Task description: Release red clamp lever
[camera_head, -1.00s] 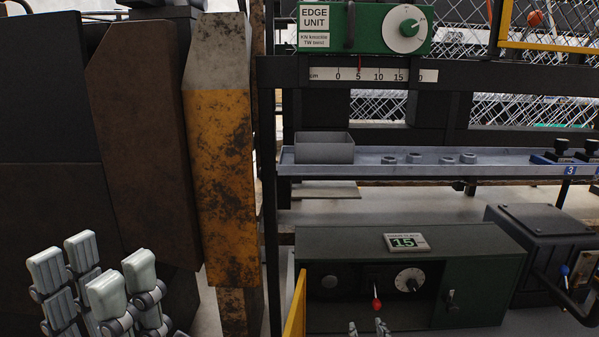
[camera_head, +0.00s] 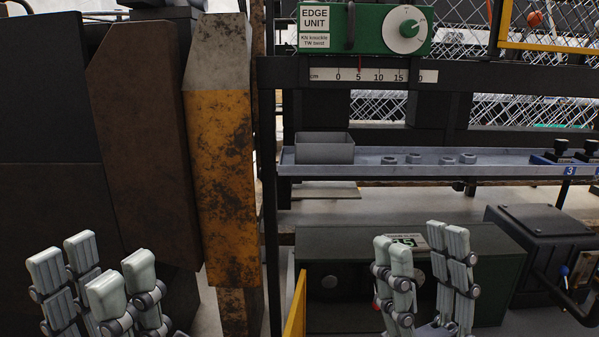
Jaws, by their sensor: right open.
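The dark green clamp box (camera_head: 330,248) stands low at centre right. Only a sliver of the red lever knob (camera_head: 376,302) shows on its front, beside my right gripper's left finger. The rest of the lever is hidden by that finger. My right gripper (camera_head: 422,262) is open with its fingers pointing up in front of the box. It covers the dial and much of the display. Whether it touches the lever cannot be told. My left gripper (camera_head: 99,275) is open and empty at the lower left, away from the box.
A rusty yellow post (camera_head: 222,180) stands left of the box. A grey tray rail (camera_head: 400,170) with a bin (camera_head: 324,150) and several nuts runs above it. A black machine (camera_head: 545,225) stands at the right. A green edge unit (camera_head: 375,28) is above.

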